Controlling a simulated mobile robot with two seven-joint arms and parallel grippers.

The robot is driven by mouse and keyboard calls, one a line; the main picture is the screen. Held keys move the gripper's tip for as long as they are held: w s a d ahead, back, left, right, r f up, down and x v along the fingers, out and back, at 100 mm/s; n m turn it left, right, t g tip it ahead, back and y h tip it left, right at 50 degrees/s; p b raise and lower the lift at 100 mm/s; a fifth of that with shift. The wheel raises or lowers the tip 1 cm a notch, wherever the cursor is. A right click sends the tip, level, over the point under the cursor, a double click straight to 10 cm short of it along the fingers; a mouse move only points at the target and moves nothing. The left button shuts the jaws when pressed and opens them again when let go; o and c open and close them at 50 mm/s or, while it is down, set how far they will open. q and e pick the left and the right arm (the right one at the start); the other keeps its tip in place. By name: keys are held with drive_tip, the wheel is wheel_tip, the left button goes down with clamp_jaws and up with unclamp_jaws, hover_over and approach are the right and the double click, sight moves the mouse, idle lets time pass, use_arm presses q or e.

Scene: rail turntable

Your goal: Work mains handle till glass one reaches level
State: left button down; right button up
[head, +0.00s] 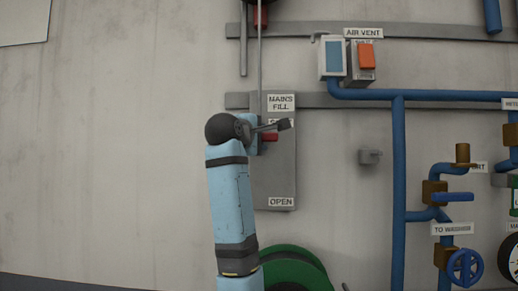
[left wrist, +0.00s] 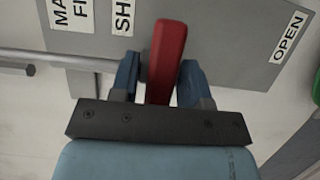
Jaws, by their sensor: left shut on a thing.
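The red mains handle (head: 270,137) is on the grey MAINS FILL plate (head: 275,175), close below the upper label and well above the OPEN label. My left gripper (head: 261,134) is at the handle, partly hidden by its own wrist. In the left wrist view the two blue fingers (left wrist: 160,85) are shut on the red handle (left wrist: 167,50), one on each side. The handle there is nearer the SHUT label (left wrist: 122,15) than the OPEN label (left wrist: 288,37). No glass marked as glass one can be made out. My right gripper is not in view.
A white box with a blue window (head: 333,57) and an orange-red switch (head: 366,56) are by the AIR VENT label (head: 363,33). Blue pipes (head: 398,180) and valves fill the right. A green reel (head: 300,265) is low in the middle.

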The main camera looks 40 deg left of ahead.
use_arm(q)
drive_tip(key=shift+s+r, duration=0.1)
drive_tip(key=shift+r, duration=0.2)
drive_tip(key=c, duration=0.9)
unclamp_jaws()
drive_tip(key=shift+f, duration=0.1)
drive_tip(key=shift+s+d, duration=0.1)
drive_tip(key=shift+s, duration=0.15)
drive_tip(key=b+v, duration=0.4)
drive_tip(key=v, duration=0.9)
